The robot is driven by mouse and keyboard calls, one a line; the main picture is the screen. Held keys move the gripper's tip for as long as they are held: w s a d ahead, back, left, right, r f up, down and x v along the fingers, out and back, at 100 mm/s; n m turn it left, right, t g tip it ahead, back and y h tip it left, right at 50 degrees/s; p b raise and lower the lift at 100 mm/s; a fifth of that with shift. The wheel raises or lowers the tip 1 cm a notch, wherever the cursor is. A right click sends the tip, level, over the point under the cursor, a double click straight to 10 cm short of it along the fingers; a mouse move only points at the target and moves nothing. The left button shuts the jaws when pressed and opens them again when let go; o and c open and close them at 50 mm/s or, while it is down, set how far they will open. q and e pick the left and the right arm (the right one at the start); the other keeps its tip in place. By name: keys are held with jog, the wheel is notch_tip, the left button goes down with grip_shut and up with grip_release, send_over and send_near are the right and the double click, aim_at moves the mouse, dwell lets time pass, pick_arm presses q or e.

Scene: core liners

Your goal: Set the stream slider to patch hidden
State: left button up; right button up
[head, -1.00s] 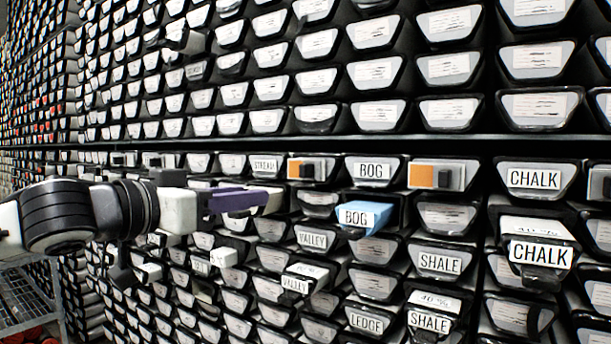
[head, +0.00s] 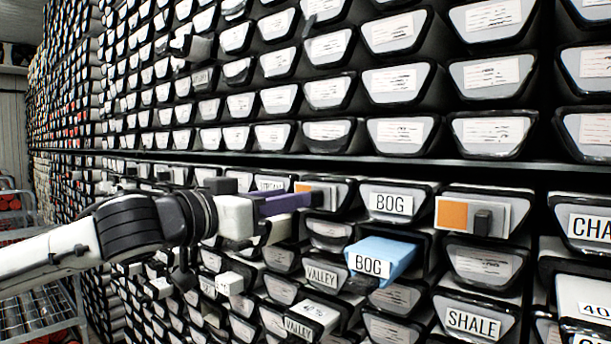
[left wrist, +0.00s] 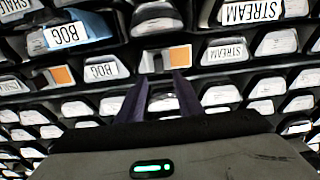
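The stream slider (head: 333,190) is a pale plate with an orange patch on its left and a black knob right of the patch. It sits between a STREAM label (head: 270,185) and a BOG label (head: 390,203). The orange patch shows. My left gripper (head: 303,203), with purple fingers, is at the slider's front, its tips near the knob and overlapping it in view. In the left wrist view, which is upside down, the slider (left wrist: 181,53) lies just beyond the two spread, empty fingers. I cannot tell whether they touch the knob. My right gripper is not in view.
A second slider (head: 454,215) with an orange patch and black knob is right of the BOG label. Rows of black-framed liners fill the rack, and several lower ones protrude. A wire cart (head: 35,300) stands at lower left.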

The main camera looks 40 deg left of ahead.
aim_at(320, 190)
pick_arm(q)
jog(key=w+p, duration=0.3)
jog(key=w, duration=0.1)
jog(key=shift+w+d+r+p, duration=0.15)
jog(key=shift+w+p, duration=0.05)
jog(key=shift+p, duration=0.15)
jog(key=shift+w+d+f, duration=0.1)
jog(key=shift+w+f, duration=0.1)
jog(key=shift+w, duration=0.45)
grip_shut()
